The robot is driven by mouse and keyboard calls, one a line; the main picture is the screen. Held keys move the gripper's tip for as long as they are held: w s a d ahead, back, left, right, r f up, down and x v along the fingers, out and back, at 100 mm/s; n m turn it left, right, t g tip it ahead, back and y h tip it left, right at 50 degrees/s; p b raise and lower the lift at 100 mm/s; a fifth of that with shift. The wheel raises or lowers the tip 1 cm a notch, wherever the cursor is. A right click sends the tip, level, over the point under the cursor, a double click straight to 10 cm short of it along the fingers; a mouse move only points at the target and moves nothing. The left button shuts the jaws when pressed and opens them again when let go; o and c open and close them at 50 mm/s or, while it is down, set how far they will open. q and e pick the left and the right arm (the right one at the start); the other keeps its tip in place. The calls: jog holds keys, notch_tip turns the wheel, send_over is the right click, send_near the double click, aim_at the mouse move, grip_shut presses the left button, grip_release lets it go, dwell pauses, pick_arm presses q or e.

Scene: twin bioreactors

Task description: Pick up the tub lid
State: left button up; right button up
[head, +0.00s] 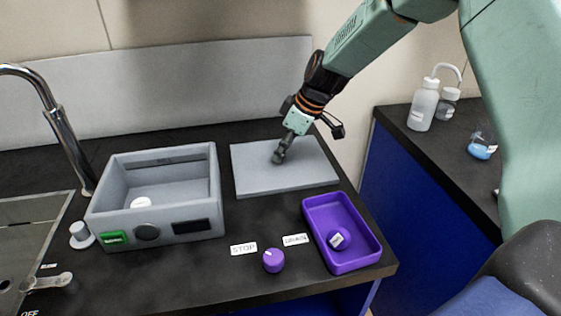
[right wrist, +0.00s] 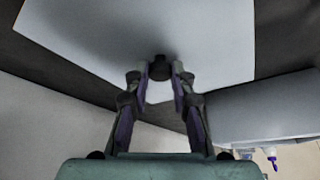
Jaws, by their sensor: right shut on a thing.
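The tub lid is a flat grey plate (head: 310,172) at the back right of the dark counter, beside the open grey tub (head: 205,205). It looks level and on or very near the counter top; I cannot tell if there is a gap. My right gripper (head: 279,157) reaches down to the middle of the lid. In the right wrist view the lid (right wrist: 100,30) fills the top, and my right gripper (right wrist: 160,80) is shut on its dark knob (right wrist: 160,64). My left gripper is not in view.
A purple tray (head: 371,262) with a small purple-and-white item (head: 339,239) stands at the front right. A purple knob (head: 273,260) is near the front edge. A tap (head: 66,130) and sink lie left. White bottles (head: 423,106) stand on another counter.

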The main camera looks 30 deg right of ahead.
jog(key=c, duration=0.3)
jog(key=shift+a, duration=0.15)
grip_shut()
